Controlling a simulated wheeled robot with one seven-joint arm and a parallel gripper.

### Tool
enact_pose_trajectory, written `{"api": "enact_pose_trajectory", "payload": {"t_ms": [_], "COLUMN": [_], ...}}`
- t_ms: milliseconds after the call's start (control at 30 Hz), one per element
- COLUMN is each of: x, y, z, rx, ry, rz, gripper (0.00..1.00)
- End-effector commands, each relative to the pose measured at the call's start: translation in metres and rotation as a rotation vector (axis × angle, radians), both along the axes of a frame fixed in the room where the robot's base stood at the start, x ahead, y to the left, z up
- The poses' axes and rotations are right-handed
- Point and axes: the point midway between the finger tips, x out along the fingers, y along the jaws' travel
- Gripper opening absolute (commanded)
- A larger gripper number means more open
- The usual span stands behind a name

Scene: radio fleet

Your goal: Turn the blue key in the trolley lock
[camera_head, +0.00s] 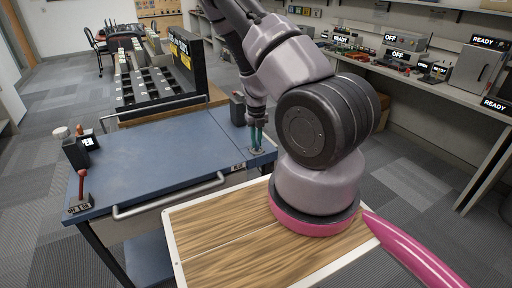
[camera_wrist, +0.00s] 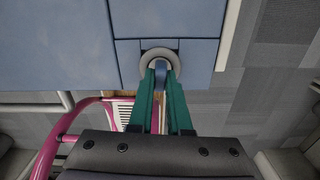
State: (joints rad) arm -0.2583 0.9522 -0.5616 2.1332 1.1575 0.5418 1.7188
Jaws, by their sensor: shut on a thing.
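The trolley (camera_head: 165,150) has a blue top and stands at the left of the head view. Its lock (camera_wrist: 148,54) shows in the wrist view as a grey ring at the trolley's edge. My gripper (camera_head: 256,140) reaches down to the near right corner of the trolley top, with its teal fingers pointing at the lock. In the wrist view my gripper (camera_wrist: 161,72) has its fingertips at the ring, shut on a small bluish piece, the blue key (camera_wrist: 160,66). Most of the key is hidden by the fingers, so its turn angle cannot be told.
A silver handle (camera_head: 168,197) runs along the trolley's near side. A red-knobbed lever (camera_head: 80,190) and dark containers (camera_head: 75,152) stand at its left end; another dark container (camera_head: 237,109) stands near the lock. A wood-topped surface (camera_head: 215,245) lies in front.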

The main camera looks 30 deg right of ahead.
Motion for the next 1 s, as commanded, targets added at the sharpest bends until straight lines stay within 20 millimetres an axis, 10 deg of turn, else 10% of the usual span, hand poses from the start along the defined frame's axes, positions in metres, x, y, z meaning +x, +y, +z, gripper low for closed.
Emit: {"api": "enact_pose_trajectory", "payload": {"t_ms": [367,400,500,1000], "x": [0.0,0.0,0.0,0.001], "y": [0.0,0.0,0.0,0.001], "z": [0.0,0.0,0.0,0.024], "rx": [-0.001,-0.001,-0.001,0.001], "ry": [0.0,0.0,0.0,-0.003], "rz": [-0.201,-0.2,-0.199,-0.196], "gripper": [0.0,0.24,0.51,0.51]}}
